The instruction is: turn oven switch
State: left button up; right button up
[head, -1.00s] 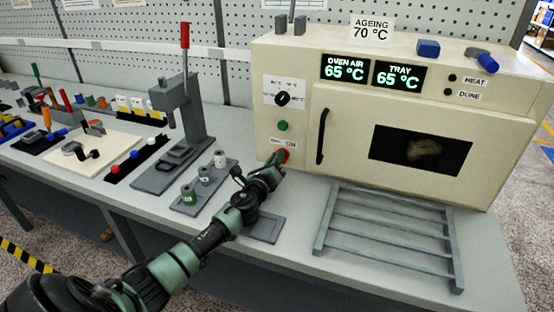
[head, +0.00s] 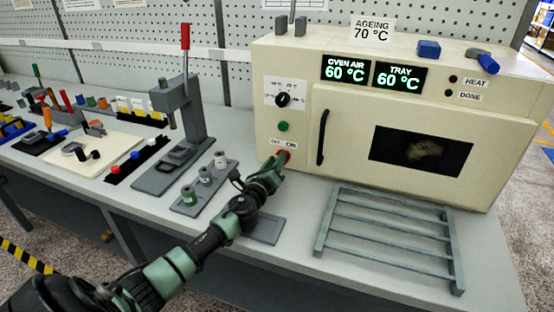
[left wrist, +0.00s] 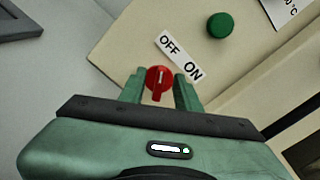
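The red oven switch (head: 284,155) sits low on the left of the oven's front, under an OFF/ON label (head: 283,143). It also shows in the left wrist view (left wrist: 159,77), with a white mark on its narrow grip that points toward the OFF side of the label (left wrist: 181,57). My left gripper (head: 277,165) is at the switch. In the left wrist view its two green fingers (left wrist: 160,88) stand on either side of the switch, with a gap wider than the grip. Contact cannot be told. My right gripper is not in view.
The cream oven (head: 350,185) has a closed door with a black handle (head: 323,137), a black dial (head: 283,100) and a green button (head: 284,126). Both displays read 60 °C; a sign reads 70 °C. A grey rack (head: 390,235) lies in front. A press (head: 183,115) stands left.

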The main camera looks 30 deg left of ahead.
pick_arm(q)
jog(key=v, duration=0.6)
jog(key=shift+s, duration=0.4)
